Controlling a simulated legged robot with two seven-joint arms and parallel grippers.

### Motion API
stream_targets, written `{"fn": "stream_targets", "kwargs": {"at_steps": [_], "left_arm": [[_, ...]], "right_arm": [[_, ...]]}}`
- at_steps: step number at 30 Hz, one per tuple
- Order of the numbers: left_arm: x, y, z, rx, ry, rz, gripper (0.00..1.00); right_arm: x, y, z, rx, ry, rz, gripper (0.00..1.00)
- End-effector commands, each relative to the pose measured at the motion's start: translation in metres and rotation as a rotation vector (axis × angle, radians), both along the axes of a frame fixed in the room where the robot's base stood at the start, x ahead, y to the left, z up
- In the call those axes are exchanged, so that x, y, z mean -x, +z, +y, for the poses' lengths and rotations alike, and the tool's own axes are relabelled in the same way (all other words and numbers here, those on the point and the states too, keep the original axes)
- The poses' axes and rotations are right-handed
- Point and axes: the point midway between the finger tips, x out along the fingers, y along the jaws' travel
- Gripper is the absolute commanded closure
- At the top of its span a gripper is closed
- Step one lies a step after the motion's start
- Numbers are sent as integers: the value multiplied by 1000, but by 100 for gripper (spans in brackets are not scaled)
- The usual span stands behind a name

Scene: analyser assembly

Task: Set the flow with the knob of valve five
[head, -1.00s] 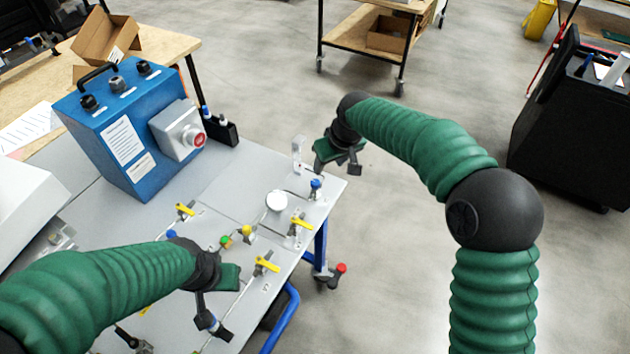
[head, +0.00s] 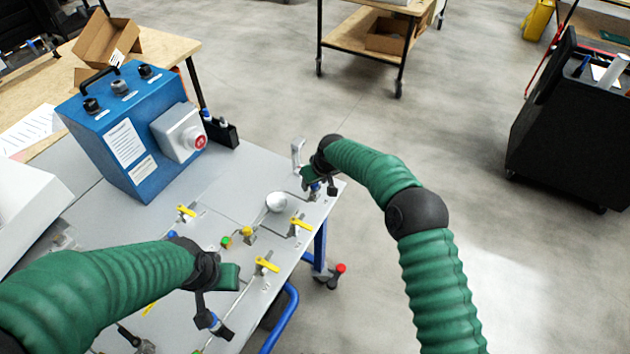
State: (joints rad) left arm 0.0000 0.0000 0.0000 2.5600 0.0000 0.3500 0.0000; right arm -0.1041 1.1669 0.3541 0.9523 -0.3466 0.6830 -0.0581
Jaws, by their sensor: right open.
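A small blue knob (head: 315,187) stands on a valve near the far right corner of the grey panel table. I cannot read a valve number on it. My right gripper (head: 320,184) is open and right at this knob, with its fingers around or just beside it; I cannot tell whether they touch. The gripper partly hides the knob. My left gripper (head: 212,322) hangs low over the front of the panel. A small blue part shows at its fingers, and I cannot tell whether they hold it.
Yellow-handled valves (head: 267,265) and a round gauge (head: 276,202) stand on the panel table (head: 225,185). A clear upright tube part (head: 297,152) stands just left of the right gripper. A blue box (head: 130,130) with a red button stands at the back left. Floor right of the table is free.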

Motion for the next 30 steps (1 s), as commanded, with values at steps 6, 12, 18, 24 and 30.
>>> {"fn": "stream_targets", "kwargs": {"at_steps": [6, 12, 18, 24, 30], "left_arm": [[0, 0, 0, 0, 0, 0, 64], [0, 0, 0, 0, 0, 0, 64], [0, 0, 0, 0, 0, 0, 64], [0, 0, 0, 0, 0, 0, 64], [0, -1, 0, 0, 0, 0, 64]], "right_arm": [[-1, 0, 0, 0, 0, -1, 51], [0, 0, 0, 0, 0, -1, 75], [-1, 0, 0, 0, 0, -1, 100], [-1, 0, 0, -1, 1, -1, 100], [-1, -1, -1, -2, 38, 0, 100]]}}
